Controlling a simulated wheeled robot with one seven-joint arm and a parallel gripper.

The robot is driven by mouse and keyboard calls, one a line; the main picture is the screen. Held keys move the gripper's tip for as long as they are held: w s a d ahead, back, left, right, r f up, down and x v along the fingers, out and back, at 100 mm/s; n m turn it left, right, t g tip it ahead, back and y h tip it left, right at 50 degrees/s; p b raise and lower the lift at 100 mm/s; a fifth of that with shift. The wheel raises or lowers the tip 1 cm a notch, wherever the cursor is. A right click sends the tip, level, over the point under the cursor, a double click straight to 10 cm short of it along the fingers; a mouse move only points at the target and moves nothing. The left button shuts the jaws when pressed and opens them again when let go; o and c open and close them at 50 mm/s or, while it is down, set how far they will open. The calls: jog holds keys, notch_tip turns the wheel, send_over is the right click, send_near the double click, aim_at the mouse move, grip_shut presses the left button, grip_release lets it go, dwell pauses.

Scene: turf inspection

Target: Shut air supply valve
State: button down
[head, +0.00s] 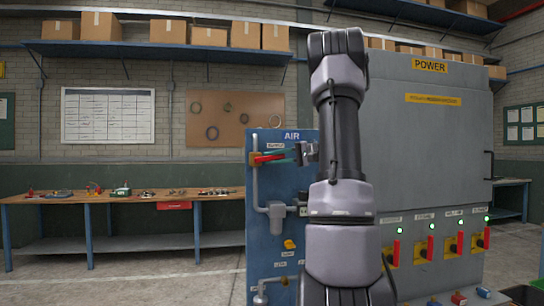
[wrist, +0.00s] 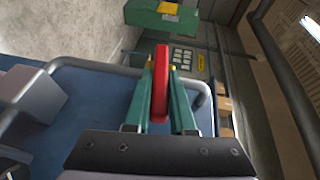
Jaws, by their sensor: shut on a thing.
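The air supply valve has a red lever handle (head: 268,158), which lies about level near the top of the blue AIR panel (head: 270,215) in the head view. Its brass-coloured body (head: 254,159) sits at the panel's left side on a grey pipe. My gripper (head: 280,155) reaches in from the right, its green fingers at the handle. In the wrist view the red handle (wrist: 160,85) stands between the two green fingers (wrist: 161,110), which are closed on it. My arm hides the right part of the panel.
A grey POWER cabinet (head: 440,130) stands right of my arm, with several red-handled switches (head: 431,246) and green lights below. A grey filter unit (head: 276,215) and a yellow knob (head: 289,244) are lower on the AIR panel. A workbench (head: 130,196) runs along the left wall.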

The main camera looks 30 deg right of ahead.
jog(key=shift+f+t+y, duration=0.35)
jog(key=shift+t+y, duration=0.05)
jog(key=shift+y, duration=0.1)
dwell(0.3)
jog(key=c, duration=0.8)
grip_release()
jog(key=shift+o, duration=0.2)
jog(key=shift+m, duration=0.3)
jog(key=v, duration=1)
jog(key=shift+s+d, duration=0.25)
jog(key=shift+d, duration=0.05)
jog(key=shift+f, duration=0.15)
jog(key=shift+a, duration=0.1)
